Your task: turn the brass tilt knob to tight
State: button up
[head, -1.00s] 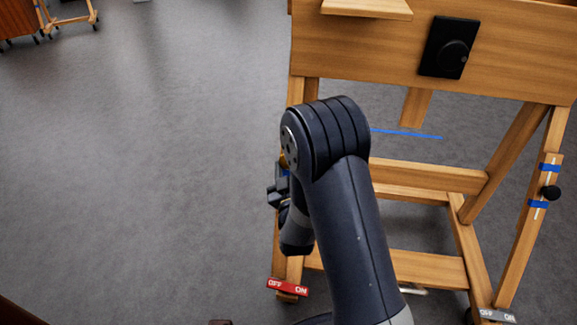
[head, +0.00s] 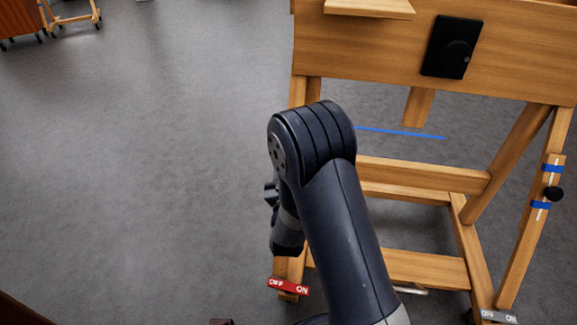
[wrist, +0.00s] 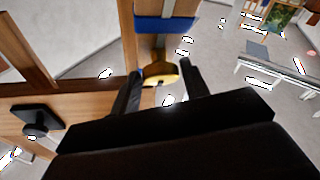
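The brass tilt knob (wrist: 160,76) shows in the wrist view, on a wooden post just below a blue band (wrist: 165,24). My gripper (wrist: 161,70) is open, with one dark finger on each side of the knob. The left fingertip is close to the knob's edge, and whether it touches cannot be told. A small gap shows at the right finger. In the head view my gripper (head: 271,193) is mostly hidden behind my arm, and the knob is hidden too. I see no tight mark.
The wooden easel frame (head: 420,268) fills the right of the head view. It carries a black plate with a dial (head: 452,47), a black knob (head: 554,194) on the right post, and a red OFF/ON pedal (head: 288,287). Open grey floor (head: 150,180) lies to the left.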

jog(key=shift+o, duration=1.4)
jog(key=p+v, duration=0.1)
jog(key=v, duration=0.9)
jog(key=shift+s+p, duration=0.4)
jog(key=shift+w, duration=0.15)
jog(key=b+x, duration=0.2)
jog(key=x, duration=0.8)
jog(key=shift+w, duration=0.2)
jog(key=shift+n+y, duration=0.3)
jog(key=shift+n, duration=0.1)
jog(key=shift+a+m, duration=0.1)
jog(key=shift+m, duration=0.2)
